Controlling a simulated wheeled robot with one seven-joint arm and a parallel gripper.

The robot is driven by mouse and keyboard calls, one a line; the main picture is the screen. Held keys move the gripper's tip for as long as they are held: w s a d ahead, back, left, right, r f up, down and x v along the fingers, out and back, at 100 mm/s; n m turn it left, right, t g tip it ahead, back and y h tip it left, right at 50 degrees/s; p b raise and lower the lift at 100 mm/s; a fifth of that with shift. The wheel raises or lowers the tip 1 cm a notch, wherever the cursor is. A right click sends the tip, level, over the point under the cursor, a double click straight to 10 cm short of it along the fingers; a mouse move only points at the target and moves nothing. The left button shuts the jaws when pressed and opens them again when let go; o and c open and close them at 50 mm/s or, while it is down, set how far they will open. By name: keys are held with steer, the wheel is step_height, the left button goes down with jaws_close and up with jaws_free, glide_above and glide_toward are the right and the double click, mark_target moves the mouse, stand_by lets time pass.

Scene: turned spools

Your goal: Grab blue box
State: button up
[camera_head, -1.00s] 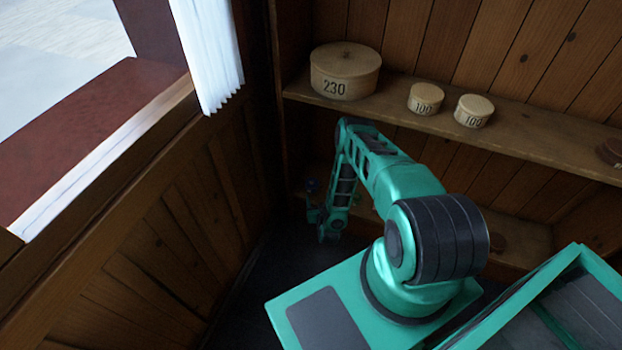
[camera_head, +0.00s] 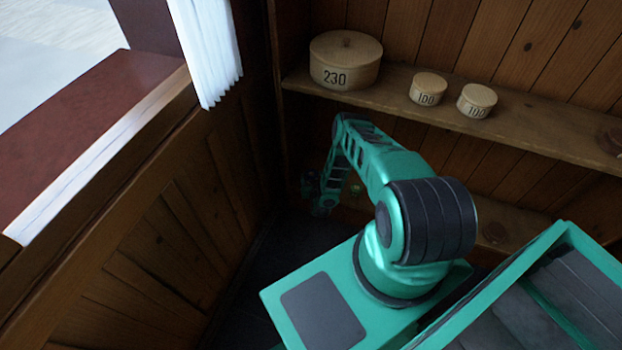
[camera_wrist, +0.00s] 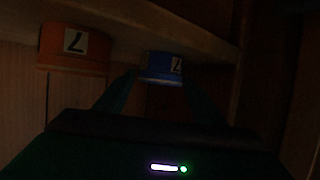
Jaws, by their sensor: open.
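The blue box (camera_wrist: 163,68) is a small round container with a white label bearing a dark mark, at the centre of the wrist view. It touches the edge of a wooden shelf board (camera_wrist: 205,30). My gripper (camera_wrist: 160,84) is open, with one teal finger on each side of the blue box in the picture. I cannot tell how far the fingertips reach along it.
An orange round box (camera_wrist: 75,48) with a similar label stands left of the blue one. In the head view, a large "230" box (camera_head: 346,62) and two smaller "100" boxes (camera_head: 428,89) (camera_head: 477,101) stand on the upper shelf (camera_head: 540,135). A wooden wall (camera_head: 170,230) is close left.

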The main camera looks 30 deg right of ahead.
steer(key=shift+x, duration=0.9)
steer(key=c, duration=0.8)
